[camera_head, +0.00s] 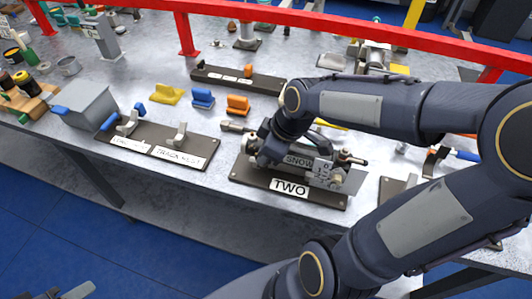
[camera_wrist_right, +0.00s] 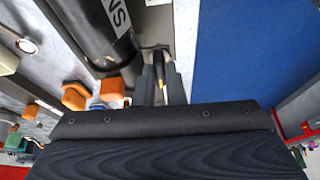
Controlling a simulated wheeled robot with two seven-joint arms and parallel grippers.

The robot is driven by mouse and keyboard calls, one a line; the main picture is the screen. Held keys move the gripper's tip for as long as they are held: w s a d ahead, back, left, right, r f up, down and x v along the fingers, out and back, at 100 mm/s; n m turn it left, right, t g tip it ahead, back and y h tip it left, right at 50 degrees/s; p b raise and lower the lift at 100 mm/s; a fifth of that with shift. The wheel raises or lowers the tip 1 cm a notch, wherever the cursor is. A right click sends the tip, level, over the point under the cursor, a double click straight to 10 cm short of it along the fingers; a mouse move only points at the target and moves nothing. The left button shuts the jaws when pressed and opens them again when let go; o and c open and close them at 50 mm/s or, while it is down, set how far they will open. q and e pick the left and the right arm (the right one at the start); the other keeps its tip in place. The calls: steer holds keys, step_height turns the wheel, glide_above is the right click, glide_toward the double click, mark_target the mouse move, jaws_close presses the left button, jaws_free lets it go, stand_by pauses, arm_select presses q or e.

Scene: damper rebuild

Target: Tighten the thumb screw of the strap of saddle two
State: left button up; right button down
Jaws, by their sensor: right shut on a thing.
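Saddle two is on a dark base plate with a white label TWO (camera_head: 290,187), right of centre on the table. A dark damper (camera_head: 302,160) with a partly readable white label lies across it; its dark body also shows in the right wrist view (camera_wrist_right: 95,35). My right gripper (camera_head: 265,158) is down at the left end of the saddle, mostly hidden by my own wrist. In the right wrist view its fingers (camera_wrist_right: 162,82) are shut on a small part, apparently the strap's thumb screw, beside the damper. The strap itself is hidden. My left gripper (camera_head: 62,292) shows at the bottom left edge, apart from everything.
A plate with two upright holders (camera_head: 155,145) stands left of saddle two, beside a grey bin (camera_head: 88,106). Yellow (camera_head: 167,95), blue (camera_head: 202,97) and orange (camera_head: 238,104) blocks sit behind. A red rail (camera_head: 350,35) runs along the back. My right arm covers the right side.

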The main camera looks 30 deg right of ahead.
steer(key=shift+m, duration=0.5)
steer(key=c, duration=1.5)
jaws_free()
